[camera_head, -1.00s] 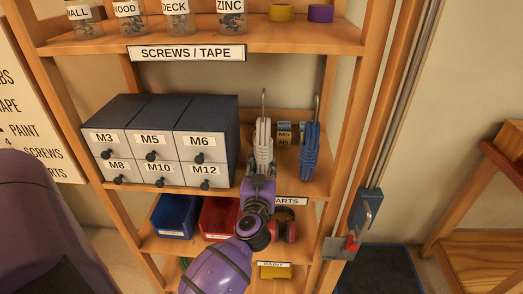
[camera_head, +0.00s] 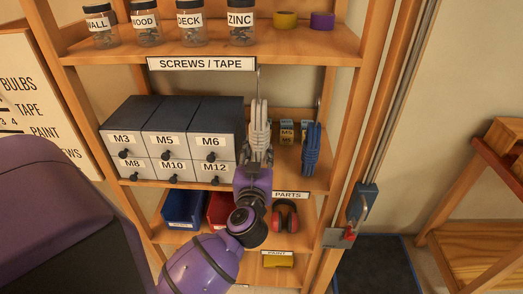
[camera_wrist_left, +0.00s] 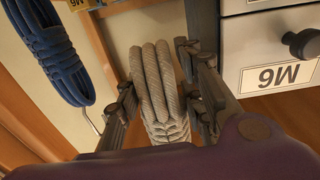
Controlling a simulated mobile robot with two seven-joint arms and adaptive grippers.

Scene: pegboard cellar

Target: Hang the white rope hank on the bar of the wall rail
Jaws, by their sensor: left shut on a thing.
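The white rope hank (camera_head: 259,122) is upright, with a metal hook rising from its top, in front of the shelf just right of the drawer block. My left gripper (camera_head: 257,160) is shut on its lower part from the front. In the left wrist view, the hank (camera_wrist_left: 157,82) sits between both fingers of the gripper (camera_wrist_left: 158,90). The hook's tip reaches near the edge of the shelf above. I cannot make out the wall rail or its bar in these frames. My right gripper is not in view.
A blue rope hank (camera_head: 311,148) stands close to the right, with small boxes (camera_head: 287,132) between. Grey drawers (camera_head: 172,140) are close on the left. The upper shelf (camera_head: 290,48) overhangs above. Red earmuffs (camera_head: 285,216) sit below. Open floor and a wooden bench (camera_head: 478,250) lie right.

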